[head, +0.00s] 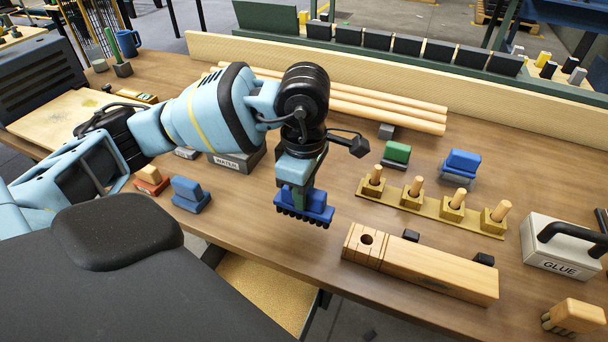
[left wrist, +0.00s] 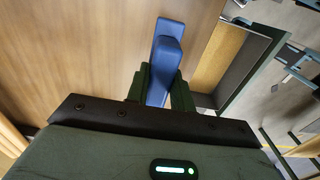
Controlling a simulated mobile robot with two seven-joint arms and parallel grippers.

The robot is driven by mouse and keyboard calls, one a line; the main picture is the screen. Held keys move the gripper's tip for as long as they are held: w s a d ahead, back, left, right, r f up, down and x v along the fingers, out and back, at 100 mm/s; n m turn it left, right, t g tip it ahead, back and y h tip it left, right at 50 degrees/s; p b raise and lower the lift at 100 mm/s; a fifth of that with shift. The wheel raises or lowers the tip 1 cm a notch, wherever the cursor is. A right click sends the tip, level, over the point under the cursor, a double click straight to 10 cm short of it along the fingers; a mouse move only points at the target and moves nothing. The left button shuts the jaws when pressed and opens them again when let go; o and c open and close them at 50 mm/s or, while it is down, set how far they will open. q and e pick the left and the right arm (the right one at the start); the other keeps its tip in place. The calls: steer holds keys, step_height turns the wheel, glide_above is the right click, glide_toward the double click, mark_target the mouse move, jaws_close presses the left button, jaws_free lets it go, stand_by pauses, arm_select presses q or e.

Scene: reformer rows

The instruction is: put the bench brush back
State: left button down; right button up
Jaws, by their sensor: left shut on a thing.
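My left gripper (head: 298,193) is shut on a blue brush (head: 316,206) with a row of dark bristle tufts along its underside. The brush is near the table's front edge, left of the long wooden block; whether the bristles touch the wood is hard to tell. In the left wrist view the blue brush (left wrist: 167,45) sits between the two dark green fingers (left wrist: 160,88). A tan-backed brush (head: 576,316) stands at the lower right corner of the table. My right gripper is not in view.
A long wooden block with a hole (head: 430,272) lies right of the gripper. A pegged strip (head: 432,208), green and blue blocks (head: 462,162) and a GLUE box (head: 555,250) are farther right. A WATER box (head: 236,163) and blue block (head: 190,194) are left. Wooden rods (head: 390,112) lie behind.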

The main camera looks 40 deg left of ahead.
arm_select(q)
steer(key=w+a+f, duration=0.1)
steer(key=w+a, duration=0.8)
steer(key=w, duration=0.3)
steer(key=shift+f, duration=0.2)
steer(key=shift+w+a, duration=0.15)
steer(key=shift+w+a+f+p, duration=0.1)
steer(key=shift+f+p, duration=0.1)
steer(key=shift+f, duration=0.7)
steer(key=shift+w+a+f+p, duration=0.1)
steer(key=shift+f+p, duration=0.1)
steer(key=shift+f, duration=0.7)
steer(key=shift+f, duration=0.2)
steer(key=c, duration=1.2)
jaws_free()
steer(key=shift+r, duration=0.15)
